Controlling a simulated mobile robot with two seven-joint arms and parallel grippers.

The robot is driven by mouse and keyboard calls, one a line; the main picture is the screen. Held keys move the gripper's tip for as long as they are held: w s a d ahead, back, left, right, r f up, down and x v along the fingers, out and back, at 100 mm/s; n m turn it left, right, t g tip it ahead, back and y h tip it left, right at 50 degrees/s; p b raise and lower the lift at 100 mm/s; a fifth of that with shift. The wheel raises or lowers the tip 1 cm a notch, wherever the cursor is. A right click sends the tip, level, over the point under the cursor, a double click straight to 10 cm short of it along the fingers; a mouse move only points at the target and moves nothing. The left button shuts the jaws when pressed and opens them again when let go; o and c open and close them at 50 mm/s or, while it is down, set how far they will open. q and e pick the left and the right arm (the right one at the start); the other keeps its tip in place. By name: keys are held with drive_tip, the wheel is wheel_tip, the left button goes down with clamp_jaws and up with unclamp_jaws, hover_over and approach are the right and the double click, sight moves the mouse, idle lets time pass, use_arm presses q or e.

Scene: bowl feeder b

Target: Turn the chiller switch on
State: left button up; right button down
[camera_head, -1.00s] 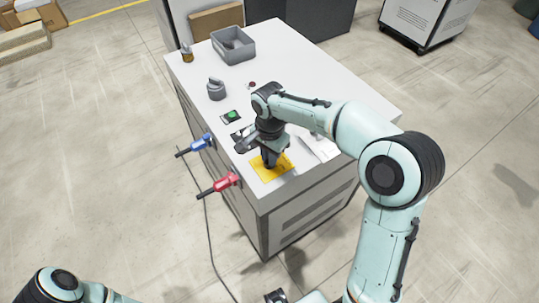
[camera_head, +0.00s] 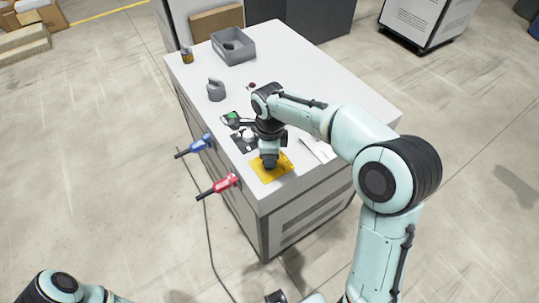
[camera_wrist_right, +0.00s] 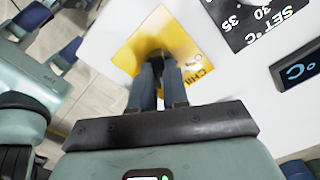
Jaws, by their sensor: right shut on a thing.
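The chiller switch sits on a yellow plate (camera_head: 284,171) near the front corner of the white-topped cabinet. The plate, with partly readable black lettering, also shows in the right wrist view (camera_wrist_right: 190,42). My right gripper (camera_head: 269,163) points down over the plate's middle. In the right wrist view its two fingers (camera_wrist_right: 157,64) are close together at the plate, shut on the switch. The switch handle itself is hidden between and behind the fingers, so its setting cannot be seen. Of my left arm only a link shows at the lower left; its gripper is out of view.
A black dial panel with a white knob (camera_head: 247,136) and a green button (camera_head: 232,118) lie beside the plate. Blue (camera_head: 195,146) and red (camera_head: 219,186) handles stick out from the cabinet's side. A grey bin (camera_head: 233,46) stands at the back; the right tabletop is mostly clear.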

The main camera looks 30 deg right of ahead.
drive_tip(key=shift+m, duration=1.1)
drive_tip(key=c, duration=1.1)
unclamp_jaws()
use_arm(q)
drive_tip(key=w+r+p, duration=0.1)
drive_tip(key=r+p, duration=0.1)
drive_tip(key=shift+w+r, duration=0.35)
use_arm(e)
wheel_tip(320, 180, up, 13)
drive_tip(key=shift+r, duration=0.2)
